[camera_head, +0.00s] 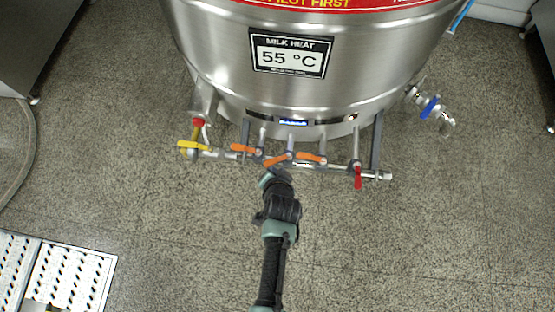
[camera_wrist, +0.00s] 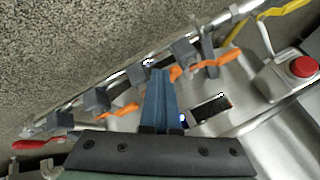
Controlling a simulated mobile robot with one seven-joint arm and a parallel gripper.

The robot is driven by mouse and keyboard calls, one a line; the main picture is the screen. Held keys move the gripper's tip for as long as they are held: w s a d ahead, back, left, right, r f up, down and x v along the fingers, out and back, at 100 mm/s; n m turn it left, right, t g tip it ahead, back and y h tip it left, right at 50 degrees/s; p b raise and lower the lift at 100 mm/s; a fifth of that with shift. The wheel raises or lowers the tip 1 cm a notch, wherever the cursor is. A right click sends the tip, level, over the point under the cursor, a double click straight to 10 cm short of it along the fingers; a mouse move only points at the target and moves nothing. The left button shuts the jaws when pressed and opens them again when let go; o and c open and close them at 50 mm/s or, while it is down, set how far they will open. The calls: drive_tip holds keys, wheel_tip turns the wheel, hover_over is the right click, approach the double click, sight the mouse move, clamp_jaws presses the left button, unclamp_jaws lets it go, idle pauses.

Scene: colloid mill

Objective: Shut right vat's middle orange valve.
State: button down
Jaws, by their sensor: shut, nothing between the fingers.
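The right vat (camera_head: 210,50) is a steel tank with a pipe manifold (camera_head: 335,169) low on its front. Three orange valve handles sit in a row: the left one (camera_head: 242,148), the middle one (camera_head: 275,160) and the right one (camera_head: 312,157). The middle handle is slanted to the pipe. My gripper (camera_head: 270,176) is at the manifold, just in front of the middle handle. In the wrist view my blue fingers (camera_wrist: 157,74) are shut and empty, their tips close beside an orange handle (camera_wrist: 176,73); contact is unclear. Another orange handle (camera_wrist: 118,109) lies to the left.
A yellow handle (camera_head: 193,144) with a red knob (camera_head: 198,122) is at the manifold's left end, a red handle (camera_head: 358,178) at its right. A blue-handled valve (camera_head: 430,107) sits further right. Perforated metal plates (camera_head: 70,276) lie at lower left. Open floor surrounds the vat.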

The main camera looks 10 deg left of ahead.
sight(265, 166)
drive_tip(key=shift+w+a+p, duration=0.45)
drive_tip(key=shift+w+a, duration=0.1)
drive_tip(key=shift+a, duration=0.15)
drive_tip(key=shift+w+a+p, duration=0.4)
drive_tip(key=shift+w+a, duration=0.1)
drive_tip(key=shift+a, duration=0.2)
drive_tip(key=shift+w+a, duration=0.35)
drive_tip(key=shift+w, duration=0.45)
